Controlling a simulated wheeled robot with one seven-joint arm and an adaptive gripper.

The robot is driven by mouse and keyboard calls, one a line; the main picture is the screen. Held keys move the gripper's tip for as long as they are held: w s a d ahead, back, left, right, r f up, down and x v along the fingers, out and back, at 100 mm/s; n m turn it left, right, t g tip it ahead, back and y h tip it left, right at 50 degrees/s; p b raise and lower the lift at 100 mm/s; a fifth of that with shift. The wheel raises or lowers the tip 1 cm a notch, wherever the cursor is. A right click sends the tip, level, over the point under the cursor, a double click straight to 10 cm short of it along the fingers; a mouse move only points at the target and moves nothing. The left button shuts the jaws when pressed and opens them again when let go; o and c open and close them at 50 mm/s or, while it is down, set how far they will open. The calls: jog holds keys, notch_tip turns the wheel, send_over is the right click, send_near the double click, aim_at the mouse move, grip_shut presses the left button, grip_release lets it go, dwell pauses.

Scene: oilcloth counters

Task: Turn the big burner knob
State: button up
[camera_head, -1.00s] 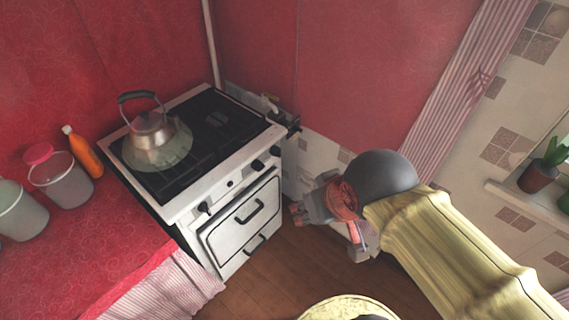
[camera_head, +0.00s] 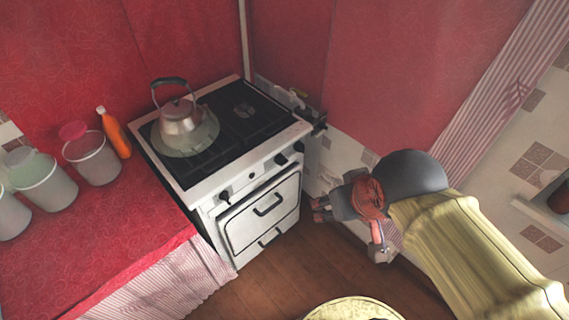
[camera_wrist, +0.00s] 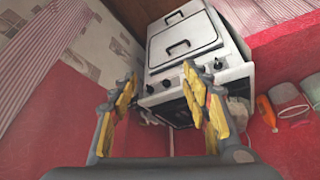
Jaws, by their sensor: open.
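The white stove (camera_head: 212,203) has several black knobs along its front panel. A left knob (camera_head: 225,196) sits apart from two right knobs, one (camera_head: 281,159) beside the other (camera_head: 298,146). I cannot tell for sure which is the big burner knob. My gripper (camera_head: 320,209) is open and empty, to the right of the stove front and apart from it. In the wrist view its yellow-padded fingers (camera_wrist: 160,76) are spread towards the stove. The lone knob (camera_wrist: 217,64) and the paired knobs (camera_wrist: 165,84) show there past the fingertips.
A kettle (camera_head: 181,124) stands on the stove's black top. A red counter (camera_head: 100,240) on the left holds several jars and an orange bottle (camera_head: 116,137). A pipe fitting (camera_head: 318,122) juts out beside the stove's right rear. Wooden floor (camera_head: 270,290) in front is clear.

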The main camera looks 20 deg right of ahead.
jog(key=w+f+m+g+y+p, duration=0.25)
jog(key=f+m+g+p, duration=0.35)
jog(key=f, duration=0.6)
jog(key=w+a+f+m+t+y+p, duration=0.1)
jog(key=w+a+f+m+y+p, duration=0.1)
jog(key=w+a+f+m+y, duration=0.5)
jog(key=w+a+f+m+y+p, duration=0.25)
jog(key=w+f+m+y, duration=0.2)
jog(key=f, duration=0.45)
jog(key=m+t+h, duration=0.6)
jog(key=m+t, duration=0.7)
jog(key=t, duration=0.2)
send_near(281, 161)
jog(key=d+f+x, duration=0.1)
jog(key=x, duration=0.7)
jog(key=shift+w+a+f, duration=0.15)
jog(key=shift+w+f, duration=0.15)
jog(key=shift+w, duration=0.05)
jog(key=shift+c, duration=0.6)
